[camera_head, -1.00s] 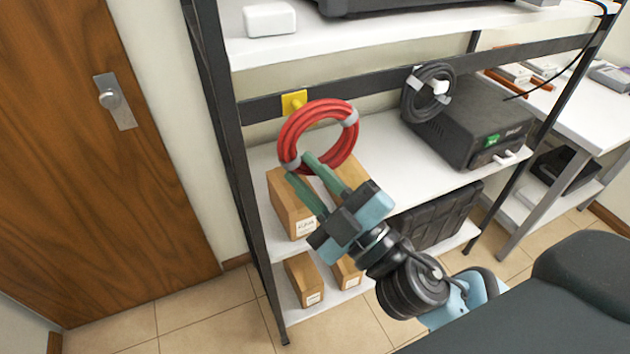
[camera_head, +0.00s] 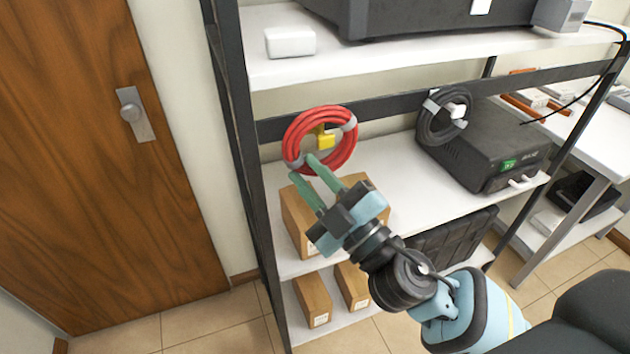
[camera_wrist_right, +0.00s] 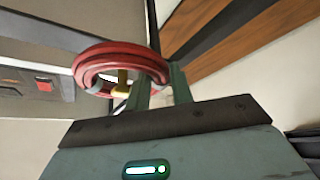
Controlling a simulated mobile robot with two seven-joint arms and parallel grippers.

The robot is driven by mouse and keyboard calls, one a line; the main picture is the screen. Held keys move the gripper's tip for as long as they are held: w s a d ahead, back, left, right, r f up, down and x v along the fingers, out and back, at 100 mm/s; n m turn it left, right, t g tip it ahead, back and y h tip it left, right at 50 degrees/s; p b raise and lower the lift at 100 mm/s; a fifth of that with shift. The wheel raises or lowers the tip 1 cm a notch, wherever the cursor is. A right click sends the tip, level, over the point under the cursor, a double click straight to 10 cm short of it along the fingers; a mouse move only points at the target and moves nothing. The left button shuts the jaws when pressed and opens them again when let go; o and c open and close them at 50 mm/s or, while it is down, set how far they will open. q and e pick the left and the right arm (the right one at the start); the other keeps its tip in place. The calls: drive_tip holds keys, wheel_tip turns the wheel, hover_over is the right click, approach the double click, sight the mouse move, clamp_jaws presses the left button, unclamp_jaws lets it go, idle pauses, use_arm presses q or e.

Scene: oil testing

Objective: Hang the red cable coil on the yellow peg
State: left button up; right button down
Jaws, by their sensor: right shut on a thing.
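The red cable coil (camera_head: 293,138) is a ring with pale ties. In the head view it is at the shelf's dark rear crossbar, and the yellow peg (camera_head: 325,141) shows through its opening. My right gripper (camera_head: 308,167) is shut on the coil's lower left edge. In the right wrist view the coil (camera_wrist_right: 120,52) is at the fingertips (camera_wrist_right: 160,82), with the yellow peg (camera_wrist_right: 122,80) seen inside the ring. I cannot tell whether the coil's weight rests on the peg. My left gripper is not in view.
A black cable coil (camera_head: 432,127) hangs on the same crossbar to the right, by a dark instrument (camera_head: 490,150). Cardboard boxes (camera_head: 300,222) stand below the red coil. A dark shelf post (camera_head: 240,150) is close on the left. The middle shelf (camera_head: 400,180) has free room.

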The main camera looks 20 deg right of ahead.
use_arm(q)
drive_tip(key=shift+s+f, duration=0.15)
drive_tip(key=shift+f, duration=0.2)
use_arm(e)
drive_tip(key=shift+w+f, duration=0.45)
drive_tip(key=shift+w, duration=0.05)
drive_tip(key=c, duration=1.1)
unclamp_jaws()
drive_tip(key=shift+c, duration=0.2)
use_arm(q)
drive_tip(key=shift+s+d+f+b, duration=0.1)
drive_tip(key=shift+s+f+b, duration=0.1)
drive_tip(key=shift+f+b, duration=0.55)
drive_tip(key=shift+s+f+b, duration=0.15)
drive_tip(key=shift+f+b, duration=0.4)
drive_tip(key=shift+b, duration=0.35)
use_arm(e)
drive_tip(key=v, duration=0.7)
drive_tip(key=shift+s+f, duration=0.15)
drive_tip(key=shift+s, duration=0.2)
drive_tip(key=shift+d, duration=0.15)
